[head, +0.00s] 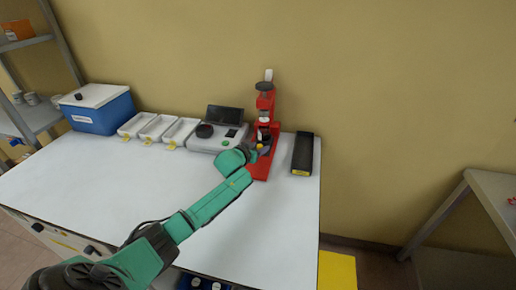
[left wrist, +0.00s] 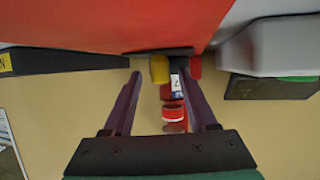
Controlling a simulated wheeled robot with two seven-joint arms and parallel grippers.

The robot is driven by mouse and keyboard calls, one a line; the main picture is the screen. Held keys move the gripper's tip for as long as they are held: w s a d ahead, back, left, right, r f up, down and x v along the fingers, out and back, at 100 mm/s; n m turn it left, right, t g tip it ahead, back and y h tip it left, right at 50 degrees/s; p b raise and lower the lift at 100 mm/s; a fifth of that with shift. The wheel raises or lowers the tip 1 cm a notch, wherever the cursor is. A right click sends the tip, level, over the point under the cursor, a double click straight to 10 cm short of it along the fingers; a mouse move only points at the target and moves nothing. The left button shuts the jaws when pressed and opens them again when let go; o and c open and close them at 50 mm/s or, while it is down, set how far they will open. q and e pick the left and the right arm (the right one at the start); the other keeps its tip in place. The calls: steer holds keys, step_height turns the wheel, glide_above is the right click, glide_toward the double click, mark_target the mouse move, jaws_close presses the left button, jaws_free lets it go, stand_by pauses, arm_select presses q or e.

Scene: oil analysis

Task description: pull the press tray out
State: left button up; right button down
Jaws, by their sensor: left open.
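The red press (head: 262,171) stands upright at the back of the white table, near its right end. The press tray cannot be made out clearly in the head view. My left gripper (head: 258,151) is at the front of the press, at mid-height. In the left wrist view, my left gripper (left wrist: 163,78) is open. A yellow knob-like part (left wrist: 159,69) and a small dark labelled part show between its fingers, apart from them. The red press body (left wrist: 110,22) fills the top of that view. Contact with the tray cannot be told.
A grey instrument with a screen (head: 224,115) stands left of the press. Several white trays (head: 157,127) and a blue box (head: 98,112) are farther left. A black box (head: 302,154) stands close on the right. The table's front middle is clear apart from my arm.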

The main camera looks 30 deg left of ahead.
arm_select(q)
jaws_close()
stand_by(1.3)
